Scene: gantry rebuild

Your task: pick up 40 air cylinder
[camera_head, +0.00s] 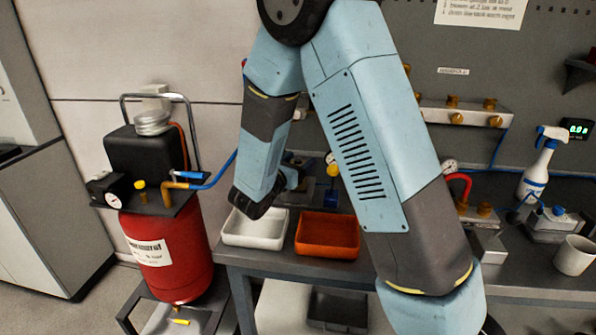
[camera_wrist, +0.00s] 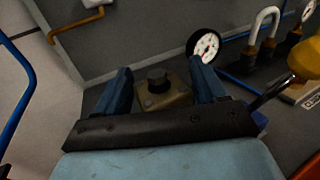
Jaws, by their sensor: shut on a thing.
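In the wrist view, my gripper (camera_wrist: 161,70) has its two dark blue fingers on either side of a tan, square-bodied block (camera_wrist: 168,96) with a round black top. The block looks like the air cylinder, and the gripper is shut on it. Its lower part is hidden behind the dark gripper body, and no size mark is readable. In the head view, my forearm and wrist hang over the back of the bench near a white tray.
On the bench are a white tray (camera_head: 254,240), an orange tray (camera_head: 327,250), a spray bottle (camera_head: 537,173) and a mug (camera_head: 574,256). A red compressor tank (camera_head: 165,255) stands at left. In the wrist view, a gauge (camera_wrist: 204,46) is close beside the right finger.

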